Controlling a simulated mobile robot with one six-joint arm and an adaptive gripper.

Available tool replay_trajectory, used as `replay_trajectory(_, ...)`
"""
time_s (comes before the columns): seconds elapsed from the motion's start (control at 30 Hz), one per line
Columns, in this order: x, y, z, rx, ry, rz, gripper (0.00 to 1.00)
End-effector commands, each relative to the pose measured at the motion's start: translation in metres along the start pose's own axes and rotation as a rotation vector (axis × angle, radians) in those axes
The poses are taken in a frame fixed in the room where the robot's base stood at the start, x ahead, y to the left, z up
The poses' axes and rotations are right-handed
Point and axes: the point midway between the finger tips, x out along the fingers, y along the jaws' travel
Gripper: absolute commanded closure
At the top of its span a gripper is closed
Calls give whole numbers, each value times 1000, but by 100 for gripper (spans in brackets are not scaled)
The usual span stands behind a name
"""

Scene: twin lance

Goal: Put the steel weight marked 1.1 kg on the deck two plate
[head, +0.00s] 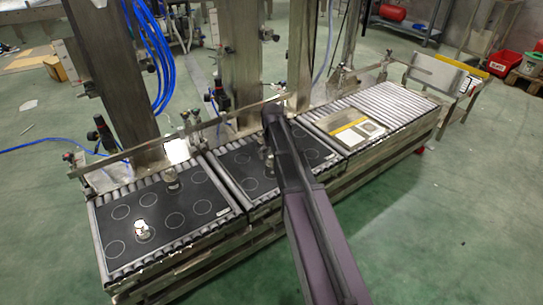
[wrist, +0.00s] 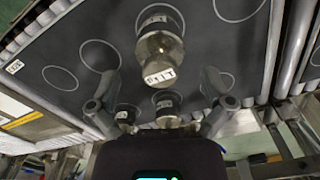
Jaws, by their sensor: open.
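In the wrist view, a steel weight (wrist: 160,55) with a knob and a pale label stands on a dark plate (wrist: 60,50) with ringed circles. Its label looks like "1 1", but I cannot read it for certain. Two more weights, one central (wrist: 167,108) and one at left (wrist: 125,113), show beyond it. My gripper (wrist: 160,88) is open, its fingers spread either side of these weights, holding nothing. In the head view, my arm reaches over the middle dark plate (head: 236,160) and hides much of it; a weight (head: 268,160) shows beside the arm. No deck number is legible.
A yellow-edged panel (head: 352,128) lies on the right rollers (head: 400,105). Upright posts and blue hoses (head: 155,50) stand behind.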

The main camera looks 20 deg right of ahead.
Motion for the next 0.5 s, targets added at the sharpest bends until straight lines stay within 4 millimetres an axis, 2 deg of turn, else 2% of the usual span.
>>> replay_trajectory(0.03,-9,0,0,0,0,0,0)
replay_trajectory(0.5,-47,0,0,0,0,0,0)
